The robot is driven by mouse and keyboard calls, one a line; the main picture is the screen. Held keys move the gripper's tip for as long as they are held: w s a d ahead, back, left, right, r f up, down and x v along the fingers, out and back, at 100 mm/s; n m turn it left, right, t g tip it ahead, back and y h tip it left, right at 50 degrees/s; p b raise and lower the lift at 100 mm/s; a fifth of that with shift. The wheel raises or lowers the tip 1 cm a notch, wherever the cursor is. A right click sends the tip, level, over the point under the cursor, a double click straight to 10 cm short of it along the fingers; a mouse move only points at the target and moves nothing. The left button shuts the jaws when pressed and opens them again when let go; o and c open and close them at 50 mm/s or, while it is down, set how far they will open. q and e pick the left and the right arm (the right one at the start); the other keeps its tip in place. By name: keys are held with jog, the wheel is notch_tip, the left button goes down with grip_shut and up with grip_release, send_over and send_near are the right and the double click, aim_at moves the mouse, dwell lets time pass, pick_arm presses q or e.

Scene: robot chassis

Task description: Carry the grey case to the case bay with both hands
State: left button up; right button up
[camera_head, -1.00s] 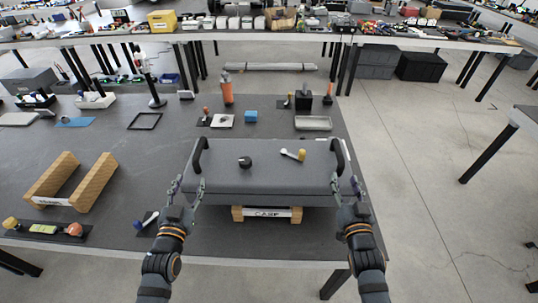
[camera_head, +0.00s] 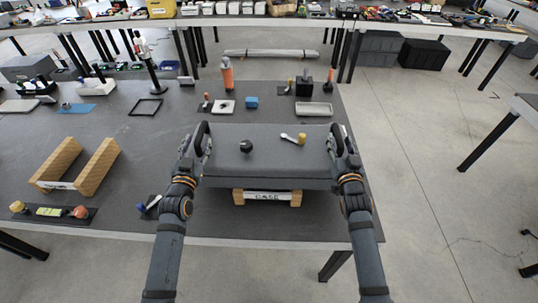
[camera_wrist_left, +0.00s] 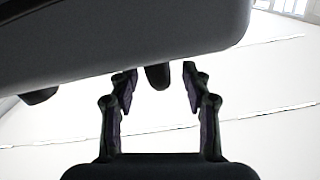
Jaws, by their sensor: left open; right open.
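The grey case (camera_head: 270,165) rests on a wooden stand labelled CASE (camera_head: 267,196) at the table's front. It has dark handles at its left and right ends. My left gripper (camera_head: 205,140) is open at the left handle, and my right gripper (camera_head: 341,142) is open at the right handle. In the left wrist view the case (camera_wrist_left: 120,40) fills the top, and a dark stub (camera_wrist_left: 158,78) shows between the open fingers (camera_wrist_left: 158,95). Contact is unclear. A wooden two-rail cradle (camera_head: 97,165) stands empty at left; its label is unreadable.
A black knob (camera_head: 246,146) and a white-and-yellow item (camera_head: 298,138) are on the case top. Behind it are a blue block (camera_head: 252,102), an orange bottle (camera_head: 227,75) and a grey tray (camera_head: 314,109). A mat with small items (camera_head: 52,212) lies front left. Table between cradle and case is mostly clear.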

pick_arm(q)
jog(key=shift+w, duration=0.8)
pick_arm(e)
jog(key=shift+w+f, duration=0.1)
jog(key=shift+w, duration=0.7)
pick_arm(q)
jog(key=shift+s, duration=0.1)
pick_arm(e)
jog(key=shift+s, duration=0.1)
pick_arm(q)
jog(key=shift+c, duration=0.5)
pick_arm(e)
jog(key=shift+c, duration=0.7)
pick_arm(q)
grip_shut()
pick_arm(e)
grip_shut()
